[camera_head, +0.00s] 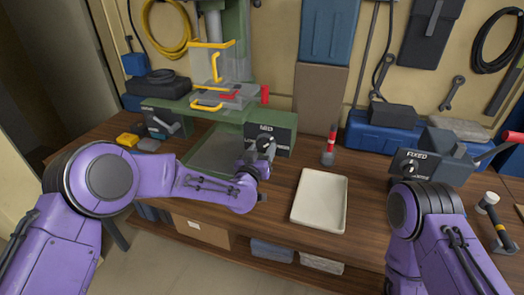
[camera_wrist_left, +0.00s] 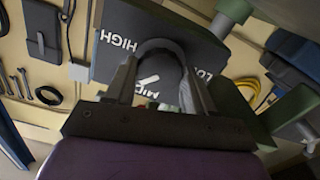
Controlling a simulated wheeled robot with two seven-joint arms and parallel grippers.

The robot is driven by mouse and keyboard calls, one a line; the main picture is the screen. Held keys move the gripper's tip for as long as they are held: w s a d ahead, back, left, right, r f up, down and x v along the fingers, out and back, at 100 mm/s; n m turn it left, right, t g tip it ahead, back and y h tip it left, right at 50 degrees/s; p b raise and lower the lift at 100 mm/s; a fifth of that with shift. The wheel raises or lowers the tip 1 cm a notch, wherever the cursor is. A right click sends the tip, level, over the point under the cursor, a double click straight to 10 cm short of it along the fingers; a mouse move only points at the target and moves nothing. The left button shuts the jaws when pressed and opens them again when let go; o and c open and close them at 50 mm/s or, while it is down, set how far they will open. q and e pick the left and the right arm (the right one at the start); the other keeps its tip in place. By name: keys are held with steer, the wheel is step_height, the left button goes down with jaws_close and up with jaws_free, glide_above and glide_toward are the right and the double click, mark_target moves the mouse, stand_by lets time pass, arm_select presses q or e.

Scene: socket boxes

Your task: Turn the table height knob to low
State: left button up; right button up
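The table height knob is a dark round knob (camera_head: 266,143) on a dark panel (camera_head: 284,138) at the front of the green machine. In the left wrist view the knob (camera_wrist_left: 160,68) sits between the two fingers of my left gripper (camera_wrist_left: 160,75). The fingers lie close along both sides and appear shut on it. The labels HIGH, MID and LOW show around the knob. A white pointer mark (camera_wrist_left: 148,80) lies beside MID. In the head view my left gripper (camera_head: 264,158) reaches the panel from the front. My right gripper is out of view.
A cream tray (camera_head: 320,201) lies right of my left gripper. A FIXED-labelled device (camera_head: 430,165) stands at the right, behind my right arm. Yellow items (camera_head: 127,139) lie at the left.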

arm_select(q)
steer(key=c, duration=0.4)
steer(key=shift+o, duration=0.2)
